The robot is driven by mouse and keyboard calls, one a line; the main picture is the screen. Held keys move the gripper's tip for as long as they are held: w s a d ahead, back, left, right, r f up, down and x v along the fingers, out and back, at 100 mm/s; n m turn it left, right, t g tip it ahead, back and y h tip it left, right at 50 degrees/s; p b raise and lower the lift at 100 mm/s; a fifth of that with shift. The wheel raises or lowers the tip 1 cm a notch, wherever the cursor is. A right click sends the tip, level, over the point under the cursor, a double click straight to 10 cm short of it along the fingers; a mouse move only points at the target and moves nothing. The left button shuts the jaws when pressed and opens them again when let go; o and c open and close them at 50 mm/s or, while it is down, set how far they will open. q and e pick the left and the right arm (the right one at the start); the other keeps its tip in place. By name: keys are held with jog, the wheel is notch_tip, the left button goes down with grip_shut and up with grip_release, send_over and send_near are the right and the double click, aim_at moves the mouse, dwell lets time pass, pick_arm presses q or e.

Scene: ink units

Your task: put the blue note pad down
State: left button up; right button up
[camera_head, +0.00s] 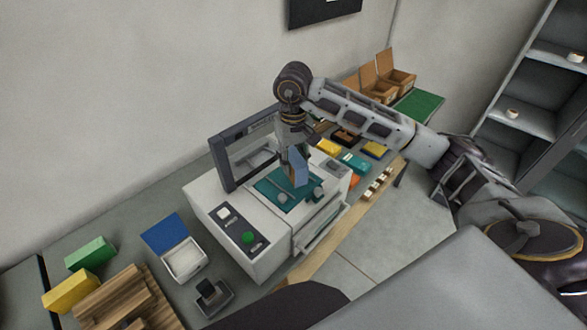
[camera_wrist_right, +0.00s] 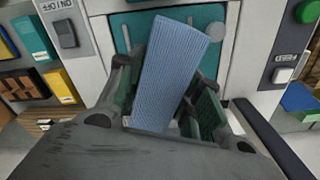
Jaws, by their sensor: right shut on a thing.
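The blue note pad (camera_head: 298,168) is in my right gripper (camera_head: 296,162), upright and slightly tilted, over the teal bed of the white machine (camera_head: 276,190). In the right wrist view the pad (camera_wrist_right: 172,75) stands out between the two fingers of my right gripper (camera_wrist_right: 168,105), which is shut on it. The teal surface (camera_wrist_right: 130,32) of the machine lies beyond the pad. I cannot tell whether the pad touches it. My left gripper is not in view.
The machine's raised dark frame (camera_head: 222,163) stands behind the bed. A blue-lidded box (camera_head: 185,262), green block (camera_head: 90,253), yellow block (camera_head: 71,291) and wooden slatted rack (camera_head: 125,300) are at the left. Cardboard boxes (camera_head: 385,80) stand at the back.

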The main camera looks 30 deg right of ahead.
jog(key=shift+f+p, duration=0.35)
jog(key=shift+f, duration=1.4)
jog(key=shift+f, duration=0.1)
jog(key=o, duration=1.1)
